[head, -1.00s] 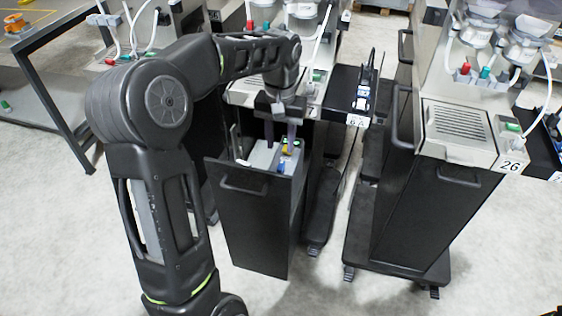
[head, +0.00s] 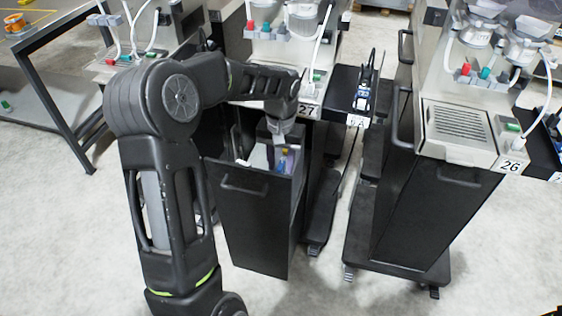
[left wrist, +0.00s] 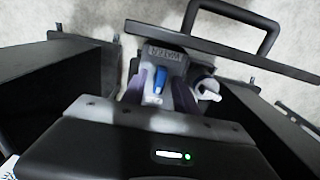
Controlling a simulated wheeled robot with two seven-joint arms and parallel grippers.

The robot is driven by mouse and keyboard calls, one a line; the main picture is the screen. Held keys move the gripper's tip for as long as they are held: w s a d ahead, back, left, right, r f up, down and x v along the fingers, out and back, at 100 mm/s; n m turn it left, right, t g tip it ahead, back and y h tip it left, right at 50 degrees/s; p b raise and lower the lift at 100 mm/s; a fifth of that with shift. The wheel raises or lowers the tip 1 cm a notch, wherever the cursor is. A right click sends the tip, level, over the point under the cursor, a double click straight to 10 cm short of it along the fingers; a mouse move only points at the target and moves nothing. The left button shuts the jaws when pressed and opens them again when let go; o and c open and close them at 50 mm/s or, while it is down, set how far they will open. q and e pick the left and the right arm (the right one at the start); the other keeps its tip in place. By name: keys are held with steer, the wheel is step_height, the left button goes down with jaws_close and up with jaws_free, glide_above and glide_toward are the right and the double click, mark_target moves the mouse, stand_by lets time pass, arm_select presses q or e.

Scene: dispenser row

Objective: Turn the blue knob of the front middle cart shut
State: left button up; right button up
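The front middle cart (head: 250,225), labelled 27, has its black front drawer pulled out. Inside it are a grey-white container and a blue knob (head: 282,164), small and partly covered in the head view. My left gripper (head: 282,157) is down inside the drawer. In the left wrist view its two purple-grey fingers (left wrist: 159,94) are apart, one on each side of the knob, with gaps showing. My right gripper is not in view.
The drawer's front panel with its black handle (head: 243,187) stands close to the gripper. Cart 26 (head: 420,200) is at the right, with a floor gap between. A dark side shelf (head: 345,88) holds a small device. A metal-framed table (head: 50,85) is at the left.

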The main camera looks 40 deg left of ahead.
arm_select(q)
steer(key=shift+c, duration=0.3)
jaws_close()
steer(key=shift+m, duration=0.4)
steer(key=m, duration=0.3)
steer(key=shift+r+p, duration=0.1)
steer(key=shift+p, duration=0.3)
steer(key=m+p, duration=0.1)
steer(key=m, duration=0.3)
steer(key=shift+m, duration=0.4)
steer(key=m, duration=0.4)
steer(key=shift+m+p, duration=0.3)
steer(key=shift+p, duration=0.1)
steer(key=m+p, duration=0.1)
steer(key=m, duration=0.3)
steer(key=shift+m, duration=0.4)
